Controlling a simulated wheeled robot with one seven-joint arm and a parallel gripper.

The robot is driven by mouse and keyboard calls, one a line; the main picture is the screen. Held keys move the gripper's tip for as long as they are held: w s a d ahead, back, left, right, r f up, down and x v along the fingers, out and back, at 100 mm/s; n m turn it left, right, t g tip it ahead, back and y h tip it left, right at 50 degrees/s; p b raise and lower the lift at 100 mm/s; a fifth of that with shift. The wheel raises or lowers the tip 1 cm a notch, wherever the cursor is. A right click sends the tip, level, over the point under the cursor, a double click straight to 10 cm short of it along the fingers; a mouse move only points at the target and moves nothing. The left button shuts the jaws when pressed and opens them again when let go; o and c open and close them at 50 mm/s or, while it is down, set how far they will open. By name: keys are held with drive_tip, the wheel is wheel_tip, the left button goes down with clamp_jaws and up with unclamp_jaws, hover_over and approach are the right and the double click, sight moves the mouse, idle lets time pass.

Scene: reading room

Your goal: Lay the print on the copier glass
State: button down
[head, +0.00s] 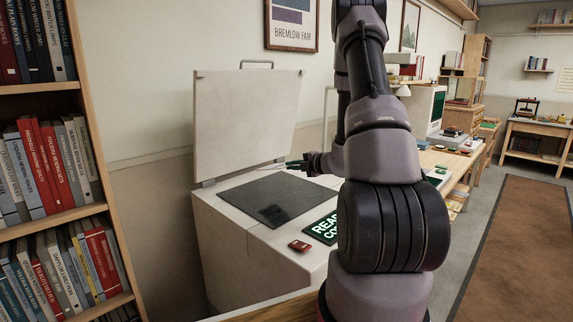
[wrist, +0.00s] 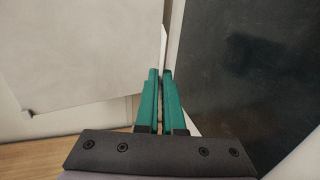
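The copier (head: 225,222) stands with its pale lid (head: 245,115) raised and its dark glass (head: 262,198) bare apart from a dark reflection. My gripper (head: 292,164) is over the back right of the glass, near the lid hinge. In the wrist view its green fingers (wrist: 160,72) are close together. A thin white sheet, seen almost edge-on, sticks out past the fingertips; it appears to be the print (wrist: 163,42), pinched between them. Its face is hidden. The glass (wrist: 245,75) lies to the right in the wrist view, the lid (wrist: 80,50) to the left.
A small red object (head: 299,245) and a green-lettered sign (head: 323,228) lie on the copier top right of the glass. A bookcase (head: 95,150) stands at left. A long desk (head: 455,165) with a monitor runs behind my arm. The floor at right is clear.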

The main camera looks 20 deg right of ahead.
drive_tip(key=shift+f, duration=4.3)
drive_tip(key=c, duration=1)
unclamp_jaws()
drive_tip(key=shift+o, duration=0.2)
drive_tip(key=shift+s+d, duration=0.1)
drive_tip(key=v, duration=1)
drive_tip(key=shift+s+d+r, duration=0.1)
drive_tip(key=shift+s, duration=0.2)
